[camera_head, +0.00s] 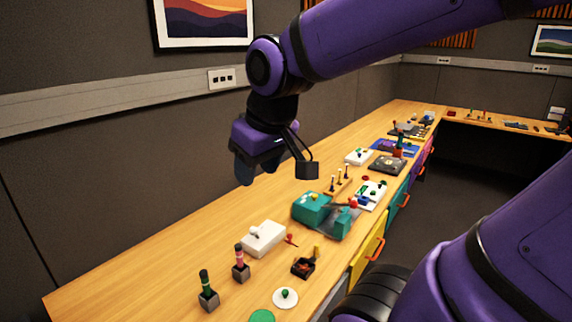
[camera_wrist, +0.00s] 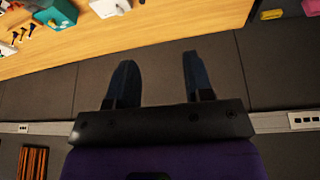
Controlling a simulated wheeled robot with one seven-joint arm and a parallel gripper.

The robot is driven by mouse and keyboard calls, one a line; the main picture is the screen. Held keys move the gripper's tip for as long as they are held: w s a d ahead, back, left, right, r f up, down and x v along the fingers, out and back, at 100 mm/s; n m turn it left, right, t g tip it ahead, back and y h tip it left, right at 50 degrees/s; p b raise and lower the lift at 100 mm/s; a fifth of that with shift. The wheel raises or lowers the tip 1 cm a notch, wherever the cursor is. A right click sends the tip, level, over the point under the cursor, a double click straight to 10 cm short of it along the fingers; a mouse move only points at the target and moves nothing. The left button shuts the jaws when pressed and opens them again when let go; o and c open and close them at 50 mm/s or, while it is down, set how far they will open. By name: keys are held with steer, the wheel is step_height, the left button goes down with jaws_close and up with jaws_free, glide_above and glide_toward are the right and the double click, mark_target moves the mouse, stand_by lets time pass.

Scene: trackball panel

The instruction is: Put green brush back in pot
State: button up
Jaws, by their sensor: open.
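A green-and-black handled thing (camera_head: 205,281), which looks like the green brush, stands upright in a small grey pot (camera_head: 209,301) at the near left of the bench. A similar pink-and-black brush (camera_head: 240,258) stands in a second grey pot (camera_head: 241,274) just behind it. My gripper (camera_head: 256,172) hangs above the back of the bench, well above and behind both pots. In the wrist view its two fingers (camera_wrist: 158,62) are apart with nothing between them. Neither pot can be made out in the wrist view.
A white box with a knob (camera_head: 263,238), a small black tray (camera_head: 303,267), a white disc (camera_head: 285,298) and a green disc (camera_head: 262,316) lie near the pots. A teal device (camera_head: 312,209) stands farther right. The bench left of the pots is clear; a wall runs behind.

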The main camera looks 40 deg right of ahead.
steer(key=s+r+m+t, duration=0.1)
steer(key=s+r, duration=0.1)
steer(key=s, duration=0.4)
steer(key=shift+s+d, duration=0.25)
steer(key=shift+d, duration=0.1)
